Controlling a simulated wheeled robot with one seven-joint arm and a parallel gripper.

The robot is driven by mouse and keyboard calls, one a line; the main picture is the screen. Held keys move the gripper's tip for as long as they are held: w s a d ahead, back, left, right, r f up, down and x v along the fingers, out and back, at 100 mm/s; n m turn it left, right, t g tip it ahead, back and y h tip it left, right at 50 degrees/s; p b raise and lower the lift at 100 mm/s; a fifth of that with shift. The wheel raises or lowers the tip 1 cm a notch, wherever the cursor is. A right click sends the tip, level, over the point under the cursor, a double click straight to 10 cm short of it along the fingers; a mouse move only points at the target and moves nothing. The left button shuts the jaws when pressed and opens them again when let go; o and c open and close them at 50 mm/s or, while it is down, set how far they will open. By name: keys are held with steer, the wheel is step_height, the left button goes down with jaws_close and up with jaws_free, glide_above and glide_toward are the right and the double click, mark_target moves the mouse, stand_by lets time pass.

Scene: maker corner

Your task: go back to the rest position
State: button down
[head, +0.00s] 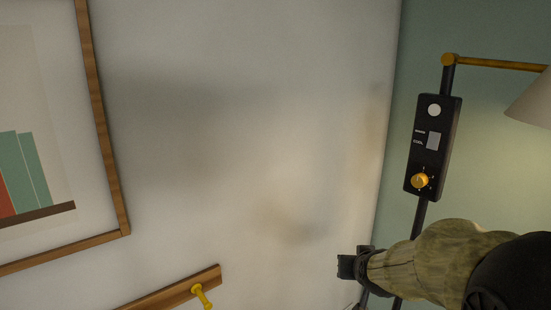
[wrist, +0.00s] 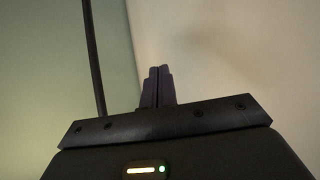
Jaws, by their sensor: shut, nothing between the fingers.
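My gripper (wrist: 158,72) shows in the wrist view with its two dark fingers together and nothing between them. Pale wall lies behind the fingertips to the right and a greenish wall to the left. In the head view my arm (head: 440,262) reaches in from the lower right, with a tan covered section and a dark end pointing left. The fingers cannot be made out clearly there.
A black control box (head: 432,148) with an orange knob sits on a dark lamp pole, close above my arm. A lampshade (head: 533,103) hangs at the right. A framed picture (head: 104,130) and a wooden rail (head: 180,289) with a yellow peg (head: 202,296) are at left.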

steer(key=s+a+f+g, duration=0.2)
steer(key=s+f, duration=0.3)
steer(key=s, duration=0.3)
steer(key=s+a+f+n+g+y, duration=0.1)
steer(key=s+f+g, duration=0.4)
steer(key=s, duration=0.4)
steer(key=shift+s+a+f+g, duration=0.15)
steer(key=shift+a+f+g, duration=0.2)
steer(key=shift+f, duration=0.35)
steer(key=c, duration=2.1)
jaws_free()
